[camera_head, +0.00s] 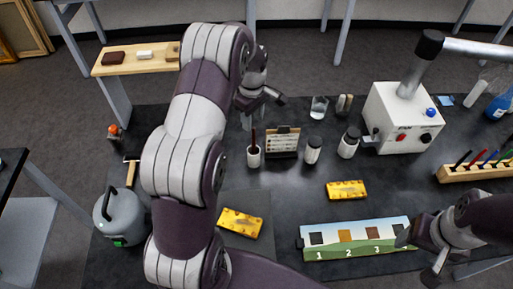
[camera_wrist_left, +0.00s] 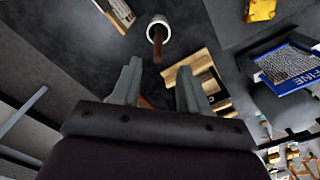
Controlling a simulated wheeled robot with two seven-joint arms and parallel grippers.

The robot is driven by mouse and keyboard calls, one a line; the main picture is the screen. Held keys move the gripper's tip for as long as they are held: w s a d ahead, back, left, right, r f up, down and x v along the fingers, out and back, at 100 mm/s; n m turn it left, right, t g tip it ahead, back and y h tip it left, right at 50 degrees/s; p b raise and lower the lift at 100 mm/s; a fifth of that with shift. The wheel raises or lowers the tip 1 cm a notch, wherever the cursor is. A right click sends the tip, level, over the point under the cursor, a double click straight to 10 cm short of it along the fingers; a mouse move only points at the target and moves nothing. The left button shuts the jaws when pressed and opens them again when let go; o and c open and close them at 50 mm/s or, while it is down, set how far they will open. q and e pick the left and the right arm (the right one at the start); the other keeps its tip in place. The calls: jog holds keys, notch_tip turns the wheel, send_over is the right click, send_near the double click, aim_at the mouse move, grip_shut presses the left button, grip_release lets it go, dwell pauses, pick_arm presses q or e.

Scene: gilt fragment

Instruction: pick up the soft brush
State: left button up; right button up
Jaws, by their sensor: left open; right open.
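A dark reddish-brown handle (camera_head: 253,138) stands upright in a small white cup (camera_head: 254,158) near the middle of the dark table. I take it for the soft brush, but its lower end is hidden inside the cup. The handle (camera_wrist_left: 157,45) and cup (camera_wrist_left: 160,22) also show in the left wrist view, ahead of the fingertips. My left gripper (camera_head: 261,101) is open above and behind the cup, apart from it. Its spread fingers show in the left wrist view (camera_wrist_left: 158,82). My right gripper (camera_head: 425,255) is open at the front right, beside the numbered board.
A small rack (camera_head: 283,142) and white jars (camera_head: 313,151) stand right of the cup. A white box (camera_head: 402,115) is at the back right. Yellow blocks (camera_head: 346,189) and a numbered board (camera_head: 355,239) lie in front. A grey canister (camera_head: 121,216) stands at left.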

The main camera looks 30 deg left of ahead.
aim_at(254, 128)
pick_arm(q)
jog(key=f, duration=0.2)
jog(key=shift+w+f+p, duration=0.3)
jog(key=shift+w, duration=0.05)
jog(key=f+p, duration=0.2)
jog(key=shift+s+d+f+p, duration=0.1)
jog(key=shift+s+f+p, duration=0.1)
jog(key=shift+p, duration=0.1)
notch_tip(254, 128, down, 2)
jog(key=shift+s+f, duration=0.1)
jog(key=shift+f, duration=0.35)
jog(key=c, duration=0.7)
grip_shut()
pick_arm(e)
jog(key=r, duration=0.3)
jog(key=shift+w+r, duration=0.2)
jog(key=shift+r, duration=0.2)
